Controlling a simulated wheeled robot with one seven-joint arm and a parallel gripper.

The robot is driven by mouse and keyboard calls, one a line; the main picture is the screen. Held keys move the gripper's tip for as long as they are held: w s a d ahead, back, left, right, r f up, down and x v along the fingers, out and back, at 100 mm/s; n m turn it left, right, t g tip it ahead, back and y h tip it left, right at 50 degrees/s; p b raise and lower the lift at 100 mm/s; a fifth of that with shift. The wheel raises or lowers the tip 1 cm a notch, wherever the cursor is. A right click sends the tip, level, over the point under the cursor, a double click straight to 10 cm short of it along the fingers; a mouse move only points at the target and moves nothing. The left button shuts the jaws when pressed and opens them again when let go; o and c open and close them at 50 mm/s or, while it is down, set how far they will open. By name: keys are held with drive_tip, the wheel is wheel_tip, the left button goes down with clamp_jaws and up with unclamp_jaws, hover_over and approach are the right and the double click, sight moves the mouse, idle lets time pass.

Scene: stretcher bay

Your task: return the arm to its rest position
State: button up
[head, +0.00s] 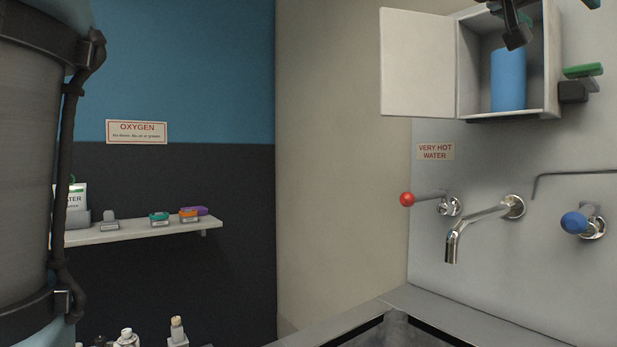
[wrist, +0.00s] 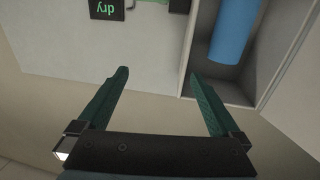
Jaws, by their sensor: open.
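My gripper (wrist: 158,75) is open and empty in the wrist view, its two green fingers apart with nothing between them. In the head view part of my gripper (head: 515,33) shows at the top right, in front of an open wall cabinet (head: 467,70). A blue cylinder (head: 508,78) stands inside the cabinet, and it also shows in the wrist view (wrist: 235,30) beyond the right finger. I cannot tell from the head view how far the fingers are from the cylinder. Most of my arm is out of view.
The cabinet door (head: 425,62) stands open to the left. Below are a red-knobbed lever (head: 407,199), a spout (head: 453,240), a blue-knobbed tap (head: 575,222) and a sink (head: 395,325). A shelf (head: 130,235) with small items is at left. A black box marked "dry" (wrist: 105,9) shows in the wrist view.

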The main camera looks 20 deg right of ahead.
drive_tip(key=w+a+f+n+t+y, duration=0.2)
drive_tip(key=w+a+f+y, duration=0.15)
drive_tip(key=w+f, duration=0.55)
drive_tip(key=w+a+f+n+t+y, duration=0.15)
drive_tip(key=w+a+f, duration=0.25)
drive_tip(key=w+f, duration=0.5)
drive_tip(key=w+a+f+n+y, duration=0.2)
drive_tip(key=w+a+f+y, duration=0.1)
drive_tip(key=w+a+f, duration=0.4)
drive_tip(key=w+a+f+n+y, duration=0.2)
drive_tip(key=w+a+f+y, duration=0.15)
drive_tip(key=a+f, duration=0.4)
drive_tip(key=w+a+f+n+g+y, duration=0.1)
drive_tip(key=a+f+n+y, duration=0.3)
drive_tip(key=a+f, duration=1.3)
drive_tip(key=s+a+f+n+g+y, duration=0.1)
drive_tip(key=s+a+f, duration=0.3)
drive_tip(key=a, duration=0.5)
drive_tip(key=s+a+f+n+g+y, duration=0.1)
drive_tip(key=s+a+f+n+g, duration=0.1)
drive_tip(key=s+a, duration=0.4)
drive_tip(key=a+f+g, duration=0.1)
drive_tip(key=a+f, duration=0.1)
drive_tip(key=shift+s+a, duration=0.2)
drive_tip(key=shift+a, duration=0.2)
drive_tip(key=shift+c, duration=0.2)
